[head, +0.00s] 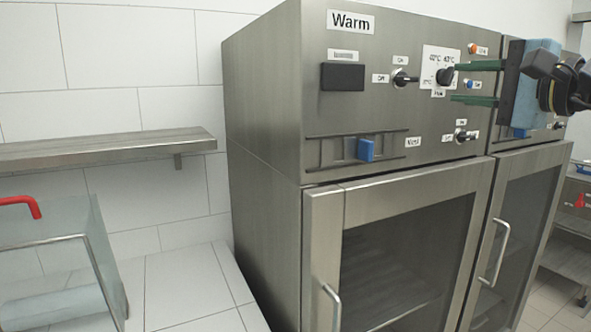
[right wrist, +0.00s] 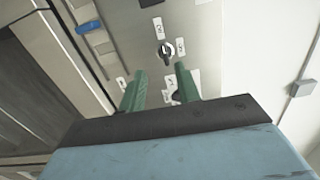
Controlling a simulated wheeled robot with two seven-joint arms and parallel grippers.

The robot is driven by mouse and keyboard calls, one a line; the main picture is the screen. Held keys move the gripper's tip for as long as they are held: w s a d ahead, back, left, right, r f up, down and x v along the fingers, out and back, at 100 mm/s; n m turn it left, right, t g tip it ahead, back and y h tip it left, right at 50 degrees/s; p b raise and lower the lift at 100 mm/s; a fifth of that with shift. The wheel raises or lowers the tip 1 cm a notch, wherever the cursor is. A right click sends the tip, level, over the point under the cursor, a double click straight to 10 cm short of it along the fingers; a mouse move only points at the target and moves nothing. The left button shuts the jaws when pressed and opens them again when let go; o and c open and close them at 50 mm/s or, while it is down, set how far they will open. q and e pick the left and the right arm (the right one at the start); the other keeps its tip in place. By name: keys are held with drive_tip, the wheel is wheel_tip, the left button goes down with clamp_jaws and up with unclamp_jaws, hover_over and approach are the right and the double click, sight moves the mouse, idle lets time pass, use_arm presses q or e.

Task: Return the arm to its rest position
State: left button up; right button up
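My right gripper (head: 455,83) comes in from the right in the head view, in front of the control panel of the steel warming cabinet (head: 262,120). Its two green fingers are apart, with nothing seen held between them. In the head view the fingertips lie just right of the dark temperature knob (head: 445,76). In the right wrist view the gripper (right wrist: 160,78) points at the panel, and the on/off knob (right wrist: 166,50) shows beyond the fingertips. Whether a finger touches the panel cannot be told. My left gripper is not in view.
The cabinet has a blue slider (head: 366,149), small buttons and glass doors with handles (head: 331,306). A steel wall shelf (head: 105,149) and a clear container with a red handle (head: 20,204) are at left.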

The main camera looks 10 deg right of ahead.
drive_tip(key=s+a+f+m+g+y, duration=0.1)
drive_tip(key=a+f+m+y, duration=0.35)
drive_tip(key=a+y, duration=0.2)
drive_tip(key=s+a+f+m+y, duration=0.2)
drive_tip(key=a+f+m+y, duration=0.25)
drive_tip(key=a, duration=0.35)
drive_tip(key=s+d+f+n+t+h, duration=0.1)
drive_tip(key=d+f+n+h, duration=0.4)
drive_tip(key=f+n+h, duration=0.95)
drive_tip(key=d+f+n+t+h, duration=0.1)
drive_tip(key=d+f+n+h, duration=0.45)
drive_tip(key=f+n, duration=1.05)
drive_tip(key=s+a+f+m+g, duration=0.2)
drive_tip(key=s+f+g, duration=0.5)
drive_tip(key=s+f, duration=0.35)
drive_tip(key=s+a+f+m+g+y, duration=0.1)
drive_tip(key=s+a+f+m+g, duration=0.15)
drive_tip(key=s+f+g, duration=0.35)
drive_tip(key=s+a+f+m+g+y, duration=0.1)
drive_tip(key=s+a+f, duration=0.25)
drive_tip(key=s, duration=0.45)
wheel_tip(320, 180, down, 25)
drive_tip(key=s+d+g, duration=0.1)
drive_tip(key=s+g, duration=0.1)
drive_tip(key=s+d+f, duration=0.3)
drive_tip(key=s+f, duration=1.1)
drive_tip(key=s, duration=0.2)
drive_tip(key=shift+s+g, duration=0.15)
drive_tip(key=shift+g, duration=0.25)
